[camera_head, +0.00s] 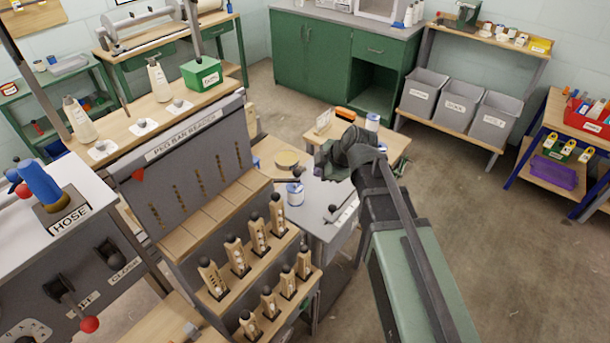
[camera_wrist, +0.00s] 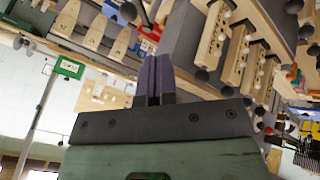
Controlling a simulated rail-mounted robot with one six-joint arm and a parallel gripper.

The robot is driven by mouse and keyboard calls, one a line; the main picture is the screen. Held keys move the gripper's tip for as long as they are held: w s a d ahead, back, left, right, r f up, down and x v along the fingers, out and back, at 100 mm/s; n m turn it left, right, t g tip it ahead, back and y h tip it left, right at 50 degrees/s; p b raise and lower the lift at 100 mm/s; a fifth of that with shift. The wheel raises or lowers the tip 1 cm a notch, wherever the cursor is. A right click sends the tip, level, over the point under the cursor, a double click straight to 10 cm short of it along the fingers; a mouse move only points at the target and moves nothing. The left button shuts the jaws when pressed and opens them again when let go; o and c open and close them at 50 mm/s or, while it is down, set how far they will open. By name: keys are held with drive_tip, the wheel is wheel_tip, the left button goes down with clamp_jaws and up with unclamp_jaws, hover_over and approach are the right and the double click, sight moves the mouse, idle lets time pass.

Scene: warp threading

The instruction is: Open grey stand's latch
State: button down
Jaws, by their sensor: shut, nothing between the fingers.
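A grey stand (camera_head: 316,228) stands at the picture's middle in the head view, with a white label on its front. A black lever with a round knob (camera_head: 333,209) sits on its top; it may be the latch, but I cannot tell whether it is open. My gripper (camera_head: 321,166) is above and beyond the lever in the picture, apart from it as far as I can see. My arm hides part of the stand's right side. In the wrist view my gripper's purple fingers (camera_wrist: 153,78) are together and empty.
A blue-and-white can (camera_head: 295,193) stands left of the lever. The rack of wooden pegs (camera_head: 235,256) and the grey peg bar reader (camera_head: 190,178) are to the left. A small wooden table (camera_head: 390,143) is behind my gripper. Open floor (camera_head: 500,230) lies to the right.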

drive_tip(key=w+a+f+b, duration=0.5)
drive_tip(key=w+f+b, duration=0.2)
drive_tip(key=f+b, duration=0.2)
drive_tip(key=shift+a, duration=0.15)
drive_tip(key=shift+w, duration=0.15)
idle(0.5)
